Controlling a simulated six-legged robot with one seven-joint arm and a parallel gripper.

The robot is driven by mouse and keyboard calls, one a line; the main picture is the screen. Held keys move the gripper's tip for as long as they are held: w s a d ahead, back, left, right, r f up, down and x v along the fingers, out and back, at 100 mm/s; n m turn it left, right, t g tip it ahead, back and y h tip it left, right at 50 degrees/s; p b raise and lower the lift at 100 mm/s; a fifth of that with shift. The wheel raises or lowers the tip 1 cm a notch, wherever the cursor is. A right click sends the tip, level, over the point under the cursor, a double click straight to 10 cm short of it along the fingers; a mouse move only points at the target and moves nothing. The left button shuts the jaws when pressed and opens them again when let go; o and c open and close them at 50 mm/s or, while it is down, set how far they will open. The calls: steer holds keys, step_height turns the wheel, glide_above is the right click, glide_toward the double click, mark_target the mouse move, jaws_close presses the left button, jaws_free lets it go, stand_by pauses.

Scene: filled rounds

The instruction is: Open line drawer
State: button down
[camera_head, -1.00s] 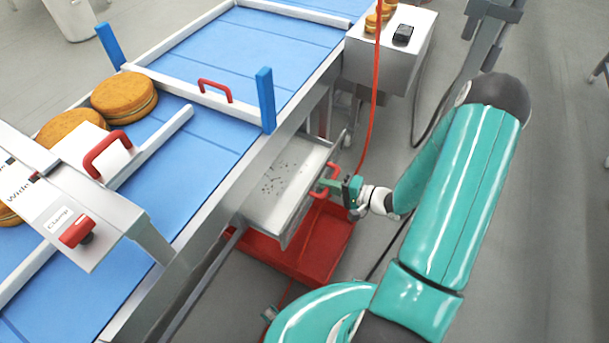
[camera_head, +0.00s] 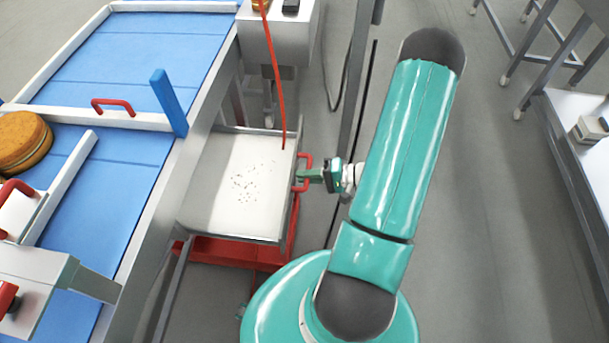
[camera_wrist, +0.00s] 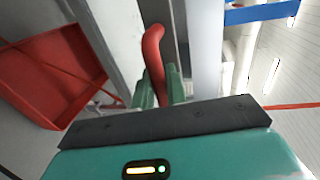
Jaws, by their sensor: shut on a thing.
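The line drawer (camera_head: 215,205) is a shallow pale metal tray under the side of the blue conveyor. It is pulled out, and dark crumbs lie on its floor. Its red handle (camera_head: 304,172) is on the right-hand front face. My gripper (camera_head: 308,175) is shut on this handle. In the wrist view the red handle (camera_wrist: 154,55) stands up between the green fingers of my gripper (camera_wrist: 160,88). The fingertips are partly hidden by the dark edge of the gripper body.
A red tray (camera_head: 215,250) is on the floor beneath the drawer. A white-topped table (camera_head: 590,155) is at the right.

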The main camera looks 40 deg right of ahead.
steer(key=c, duration=1.5)
jaws_free()
steer(key=shift+d, duration=0.1)
steer(key=v, duration=1.3)
steer(key=shift+s+d, duration=0.25)
steer(key=w+a+r+n+g+h, duration=0.25)
steer(key=a+r+g, duration=0.25)
steer(key=a+r, duration=0.25)
steer(key=w+a+r+n+g+h, duration=0.1)
steer(key=w+a+r+n+g, duration=0.3)
steer(key=a+r, duration=0.4)
steer(key=s+a+r+t+h, duration=0.1)
steer(key=a+r+h, duration=0.1)
steer(key=a+r, duration=0.2)
steer(key=s+a+r+n+t+h, duration=0.1)
steer(key=s+a+r+h, duration=0.1)
steer(key=r, duration=0.4)
steer(key=s+a+r+n+t+h, duration=0.1)
steer(key=a+r+h, duration=0.2)
steer(key=a+r, duration=0.2)
steer(key=shift+s+a+r+n+t+h, duration=0.25)
steer(key=shift+a+r+t, duration=0.05)
steer(key=shift+a, duration=0.3)
